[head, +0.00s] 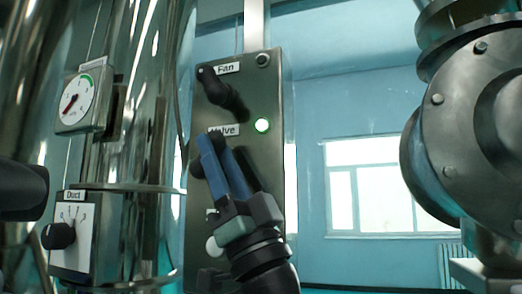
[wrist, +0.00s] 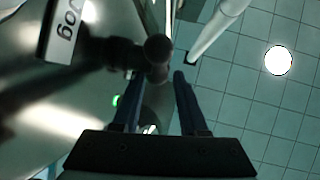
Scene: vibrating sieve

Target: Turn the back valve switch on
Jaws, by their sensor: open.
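A grey panel (head: 270,90) in the head view carries a Fan label and a Valve label (head: 232,130). A green light (head: 262,126) is lit beside the Valve label. The valve switch is mostly hidden behind my gripper (head: 212,138); a dark round part (head: 196,168) shows left of the blue fingers. My gripper is open, its fingertips just below the Valve label. In the wrist view, a dark switch with a round end (wrist: 158,48) lies in line with the gap between the fingertips (wrist: 157,73). I cannot tell whether they touch it.
The black fan switch (head: 225,95) is just above my fingers, beside an unlit lamp (head: 263,60). A gauge (head: 82,98) and the Duct dial box (head: 75,235) are at left. A large metal flanged body (head: 470,130) stands at right.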

